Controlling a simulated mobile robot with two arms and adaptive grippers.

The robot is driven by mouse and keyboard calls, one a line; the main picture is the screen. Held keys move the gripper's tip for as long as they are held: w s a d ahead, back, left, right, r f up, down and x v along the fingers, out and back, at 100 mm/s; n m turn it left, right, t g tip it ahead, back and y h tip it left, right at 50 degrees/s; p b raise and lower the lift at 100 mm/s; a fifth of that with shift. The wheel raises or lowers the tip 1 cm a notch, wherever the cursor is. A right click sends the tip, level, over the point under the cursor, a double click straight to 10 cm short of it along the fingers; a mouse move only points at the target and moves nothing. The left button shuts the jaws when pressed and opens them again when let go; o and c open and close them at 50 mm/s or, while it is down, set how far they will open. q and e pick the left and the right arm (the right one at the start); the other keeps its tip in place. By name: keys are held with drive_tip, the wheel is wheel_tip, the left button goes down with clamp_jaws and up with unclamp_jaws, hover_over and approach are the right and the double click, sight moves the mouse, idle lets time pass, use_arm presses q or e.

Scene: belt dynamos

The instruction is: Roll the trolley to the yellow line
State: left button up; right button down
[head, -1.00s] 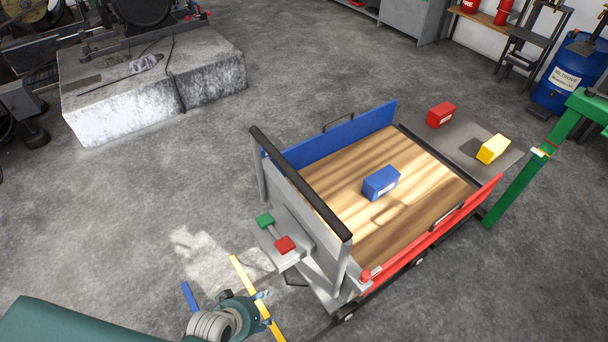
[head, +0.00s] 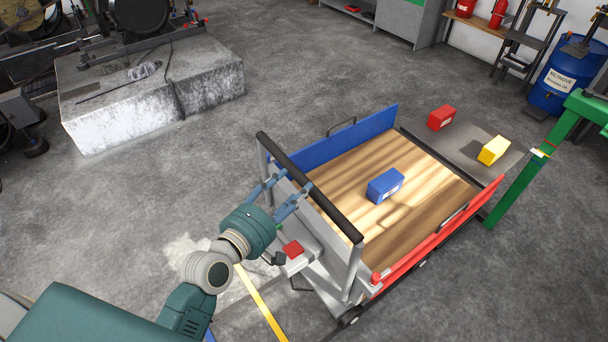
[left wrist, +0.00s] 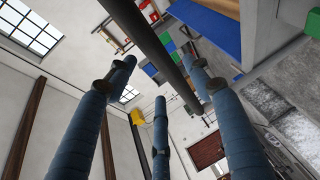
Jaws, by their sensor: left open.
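The trolley (head: 345,160) shows in the head view with a wooden deck, a blue side, a red side and a grey end frame. A black handle bar (head: 318,195) tops the end frame. My left gripper (head: 297,179) is at the handle bar, open. In the left wrist view the dark handle bar (left wrist: 168,62) runs between its spread blue fingers; I cannot tell whether they touch it. The yellow line (head: 265,308) lies on the floor left of the trolley, partly hidden by my arm. My right gripper is out of view.
A blue box (head: 385,186) lies on the deck. A red box (head: 442,117) and a yellow box (head: 493,150) rest on a grey plate beyond the trolley, near a green post (head: 520,185). A concrete block (head: 150,95) stands back left. Open floor lies between.

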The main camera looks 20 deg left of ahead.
sight(300, 181)
use_arm(q)
drive_tip(key=x, duration=0.6)
drive_tip(key=shift+a+p, duration=0.1)
drive_tip(key=shift+p, duration=0.25)
drive_tip(key=shift+s, duration=0.1)
clamp_jaws()
